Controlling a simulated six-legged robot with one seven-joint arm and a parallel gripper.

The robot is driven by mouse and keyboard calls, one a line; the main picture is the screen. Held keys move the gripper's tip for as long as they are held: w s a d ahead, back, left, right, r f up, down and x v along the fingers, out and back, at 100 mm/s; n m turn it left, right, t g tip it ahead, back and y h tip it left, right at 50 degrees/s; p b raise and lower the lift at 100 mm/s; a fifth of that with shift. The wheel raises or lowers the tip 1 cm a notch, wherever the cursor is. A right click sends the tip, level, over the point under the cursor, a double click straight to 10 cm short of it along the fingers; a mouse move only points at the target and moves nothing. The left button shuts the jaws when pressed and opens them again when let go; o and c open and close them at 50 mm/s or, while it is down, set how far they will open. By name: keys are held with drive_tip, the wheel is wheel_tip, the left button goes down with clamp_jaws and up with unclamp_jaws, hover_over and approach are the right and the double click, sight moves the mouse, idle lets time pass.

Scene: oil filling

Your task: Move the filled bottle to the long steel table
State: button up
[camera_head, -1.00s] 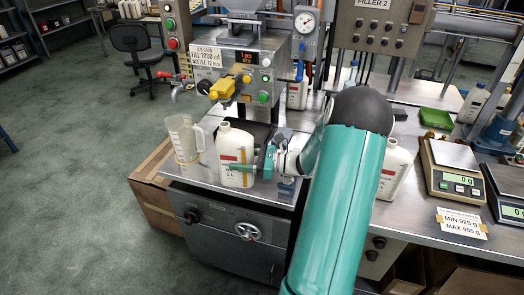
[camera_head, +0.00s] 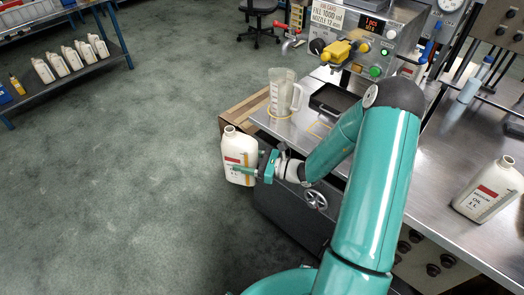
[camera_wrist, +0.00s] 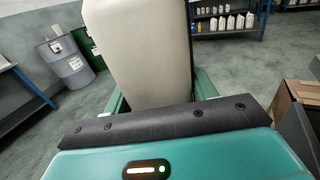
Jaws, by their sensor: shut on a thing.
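A white bottle with a red and white label (camera_head: 234,148) is held upright by my gripper (camera_head: 250,170), clear of the bench and over the floor. It has no cap on its neck. In the wrist view, the bottle's pale side (camera_wrist: 142,50) fills the space between my fingers, and its top is out of the frame. A low shelf table (camera_head: 85,80) at the upper left carries several white bottles; I cannot tell whether it is the long steel table.
The filling bench (camera_head: 300,135) stands to the right, with a measuring jug (camera_head: 281,95) and the yellow filler nozzle (camera_head: 338,50). Another white oil bottle (camera_head: 490,190) stands on the bench at right. Open green floor (camera_head: 130,200) lies at left. Drums (camera_wrist: 68,62) stand far off.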

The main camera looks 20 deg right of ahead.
drive_tip(key=shift+a+f, duration=0.1)
drive_tip(key=shift+a, duration=0.4)
drive_tip(key=shift+a, duration=0.15)
